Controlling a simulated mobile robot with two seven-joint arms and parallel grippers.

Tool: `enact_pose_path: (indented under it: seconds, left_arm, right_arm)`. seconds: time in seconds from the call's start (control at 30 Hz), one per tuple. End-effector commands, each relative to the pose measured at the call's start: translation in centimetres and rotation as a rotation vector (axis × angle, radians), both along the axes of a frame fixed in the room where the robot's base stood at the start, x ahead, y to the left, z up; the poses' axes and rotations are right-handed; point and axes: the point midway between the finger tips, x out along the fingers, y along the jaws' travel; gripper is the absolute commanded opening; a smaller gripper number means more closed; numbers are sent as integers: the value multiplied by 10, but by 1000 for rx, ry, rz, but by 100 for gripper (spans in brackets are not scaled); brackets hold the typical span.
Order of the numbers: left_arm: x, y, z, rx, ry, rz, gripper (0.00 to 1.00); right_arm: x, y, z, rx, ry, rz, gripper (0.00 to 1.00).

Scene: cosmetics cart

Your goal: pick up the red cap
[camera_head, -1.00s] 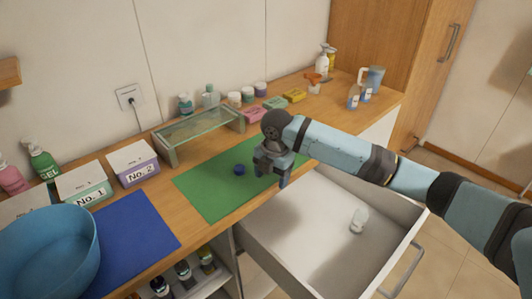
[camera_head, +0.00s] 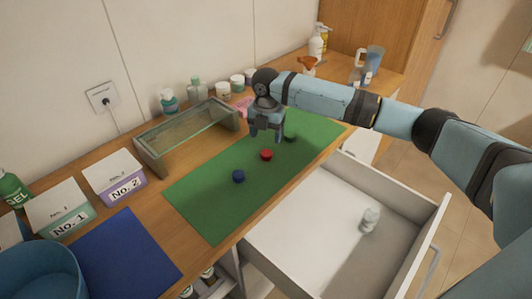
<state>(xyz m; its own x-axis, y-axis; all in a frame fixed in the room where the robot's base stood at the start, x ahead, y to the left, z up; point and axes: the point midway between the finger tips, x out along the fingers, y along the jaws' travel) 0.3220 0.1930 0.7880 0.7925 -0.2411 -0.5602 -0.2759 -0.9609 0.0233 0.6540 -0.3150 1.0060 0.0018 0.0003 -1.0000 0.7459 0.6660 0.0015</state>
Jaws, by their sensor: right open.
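The red cap (camera_head: 266,155) lies on the green mat (camera_head: 215,204) on the counter. A dark blue cap (camera_head: 238,176) lies on the mat to its lower left. My right gripper (camera_head: 266,138) is open and empty, pointing down above the mat just behind the red cap. A small dark thing (camera_head: 290,139), perhaps another cap or a shadow, shows right of the fingers. My left gripper is not in view.
A glass-topped stand (camera_head: 188,132) is left of the mat. Boxes No. 1 (camera_head: 62,212) and No. 2 (camera_head: 115,178), a blue mat (camera_head: 125,255) and a blue bowl (camera_head: 40,275) are further left. An open drawer (camera_head: 330,235) holding a small clear bottle (camera_head: 369,219) juts out in front.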

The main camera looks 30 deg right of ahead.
Motion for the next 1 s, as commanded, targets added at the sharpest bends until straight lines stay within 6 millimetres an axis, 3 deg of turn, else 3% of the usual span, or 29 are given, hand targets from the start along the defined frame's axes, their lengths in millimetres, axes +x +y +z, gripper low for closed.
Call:
enact_pose_path:
  seconds: [0.1,0.33,0.6,0.9,1.0]
  left_arm:
    - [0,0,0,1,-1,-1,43]
    - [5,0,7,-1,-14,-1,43]
    - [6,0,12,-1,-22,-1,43]
    - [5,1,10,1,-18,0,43]
    - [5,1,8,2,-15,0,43]
  right_arm:
    - [0,0,-17,0,1,0,67]
    - [0,-1,-33,0,1,-1,67]
    - [0,-3,-71,-1,1,-1,67]
    - [0,-3,-77,-1,-1,0,67]
    - [0,-3,-77,-1,-1,0,47]
